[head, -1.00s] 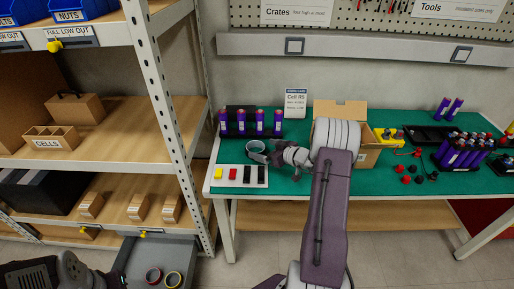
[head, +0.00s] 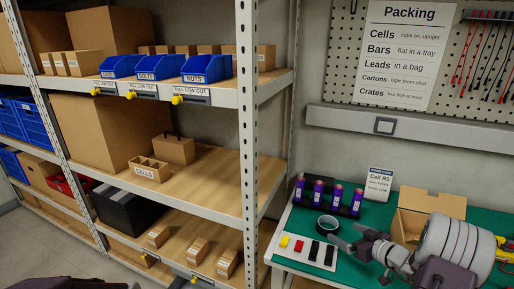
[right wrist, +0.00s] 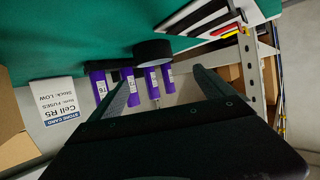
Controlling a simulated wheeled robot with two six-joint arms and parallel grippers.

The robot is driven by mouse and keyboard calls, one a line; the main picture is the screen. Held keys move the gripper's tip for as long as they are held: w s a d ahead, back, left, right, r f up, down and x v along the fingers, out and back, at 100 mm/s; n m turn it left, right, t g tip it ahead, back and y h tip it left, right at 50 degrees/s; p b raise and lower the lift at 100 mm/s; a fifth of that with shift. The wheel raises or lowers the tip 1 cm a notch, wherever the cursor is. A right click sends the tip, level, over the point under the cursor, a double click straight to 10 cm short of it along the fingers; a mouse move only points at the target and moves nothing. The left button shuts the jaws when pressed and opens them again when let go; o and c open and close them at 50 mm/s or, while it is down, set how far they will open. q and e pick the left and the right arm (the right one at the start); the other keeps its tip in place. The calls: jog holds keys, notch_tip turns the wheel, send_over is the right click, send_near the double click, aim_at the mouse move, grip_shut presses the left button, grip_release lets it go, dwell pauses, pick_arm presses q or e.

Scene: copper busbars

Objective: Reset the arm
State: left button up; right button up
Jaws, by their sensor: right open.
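My right gripper (head: 357,258) is over the left end of the green workbench (head: 378,213). It is open and empty, with its two dark fingers apart. In the right wrist view both fingers (right wrist: 162,78) frame a gap with nothing gripped between them. A row of purple cells (head: 330,195) stands in a black holder behind the gripper. A black tape roll (head: 327,226) lies between the cells and the fingers; it also shows in the right wrist view (right wrist: 153,52). My left gripper is out of view; only a dark part of mine shows at bottom left.
A white card with yellow, red and black pieces (head: 306,250) lies at the bench's left end. An open carton (head: 432,203) stands behind my right wrist, beside a Cell R5 sign (head: 379,184). A shelf rack (head: 250,130) with bins and boxes stands to the left.

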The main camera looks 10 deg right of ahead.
jog(key=w+a+r+n+g+y, duration=0.1)
jog(key=a+r+n+g+y, duration=0.15)
jog(key=a, duration=0.75)
jog(key=w+a+r+n+g+y, duration=0.1)
jog(key=a+r+n+y, duration=0.2)
jog(key=a, duration=0.7)
jog(key=s+a+f+n+g, duration=0.2)
jog(key=s+a+n+g, duration=0.25)
jog(key=s+a, duration=0.6)
jog(key=s+d+f+m+g+h, duration=0.1)
jog(key=s+f+m+g+h, duration=0.15)
jog(key=s, duration=0.45)
jog(key=s+d+f+m+g+h, duration=0.1)
jog(key=s+f+g+h, duration=0.15)
jog(key=s, duration=0.35)
jog(key=d+f+m+t+h, duration=0.1)
jog(key=d+f+m+h, duration=0.25)
jog(key=d+m, duration=0.45)
notch_tip(320, 180, up, 16)
jog(key=a+m+p, duration=0.1)
jog(key=p, duration=1.4)
jog(key=shift+s+a+m, duration=0.25)
jog(key=shift+s+m, duration=0.05)
jog(key=shift+m, duration=0.05)
jog(key=shift+o, duration=0.5)
jog(key=shift+f, duration=0.2)
